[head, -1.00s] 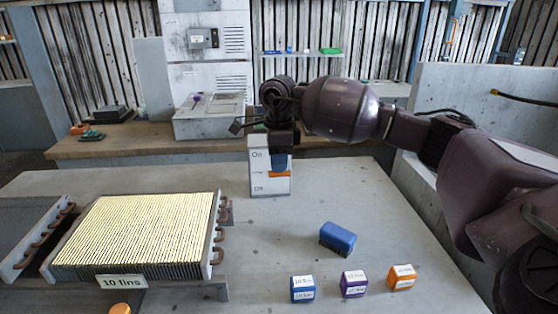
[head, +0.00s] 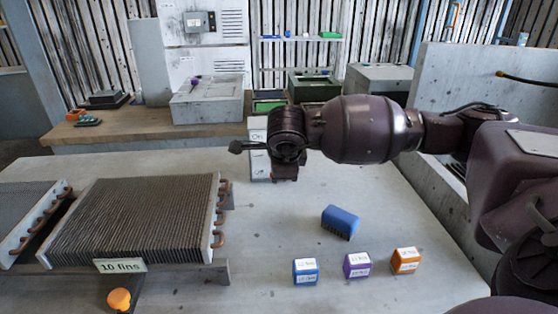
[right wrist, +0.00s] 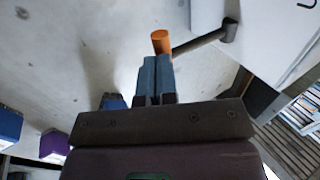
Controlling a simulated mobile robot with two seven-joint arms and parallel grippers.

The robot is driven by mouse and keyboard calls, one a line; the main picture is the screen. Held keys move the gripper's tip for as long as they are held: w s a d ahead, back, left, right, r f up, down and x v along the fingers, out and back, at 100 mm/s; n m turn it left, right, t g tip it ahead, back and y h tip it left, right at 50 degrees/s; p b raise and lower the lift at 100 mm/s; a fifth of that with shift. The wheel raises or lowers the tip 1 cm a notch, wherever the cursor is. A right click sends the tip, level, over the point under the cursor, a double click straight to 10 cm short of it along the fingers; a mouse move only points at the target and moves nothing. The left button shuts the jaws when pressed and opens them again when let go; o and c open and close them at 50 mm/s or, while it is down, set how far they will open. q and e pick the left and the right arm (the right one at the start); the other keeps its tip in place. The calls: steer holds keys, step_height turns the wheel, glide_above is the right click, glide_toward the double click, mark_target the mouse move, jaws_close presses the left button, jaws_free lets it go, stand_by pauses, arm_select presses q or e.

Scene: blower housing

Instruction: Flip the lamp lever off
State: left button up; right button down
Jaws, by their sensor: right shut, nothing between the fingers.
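The white lamp switch box (head: 257,166) with an "On" label stands at the back of the grey table, largely hidden behind my right gripper (head: 287,172). In the right wrist view the lever shows as a dark rod (right wrist: 203,41) with an orange end (right wrist: 160,41), beside a white surface (right wrist: 280,40). My right gripper also shows there (right wrist: 157,62), its blue-grey fingers shut and empty. Its tips are right at the orange end; I cannot tell whether they touch. The finned coil (head: 140,215) labelled "10 fins" is dark. My left gripper is not in view.
A blue brush-like block (head: 340,221) lies right of the coil. Blue (head: 305,271), purple (head: 357,265) and orange (head: 406,260) labelled blocks sit in front. An orange knob (head: 119,299) is at the front left. The table between coil and blocks is clear.

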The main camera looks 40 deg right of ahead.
step_height(320, 180, down, 2)
steer(key=shift+f+b, duration=0.1)
steer(key=shift+b, duration=0.2)
steer(key=shift+f+b, duration=0.4)
steer(key=shift+f, duration=1.05)
steer(key=shift+w+d+f, duration=0.1)
steer(key=shift+w, duration=0.05)
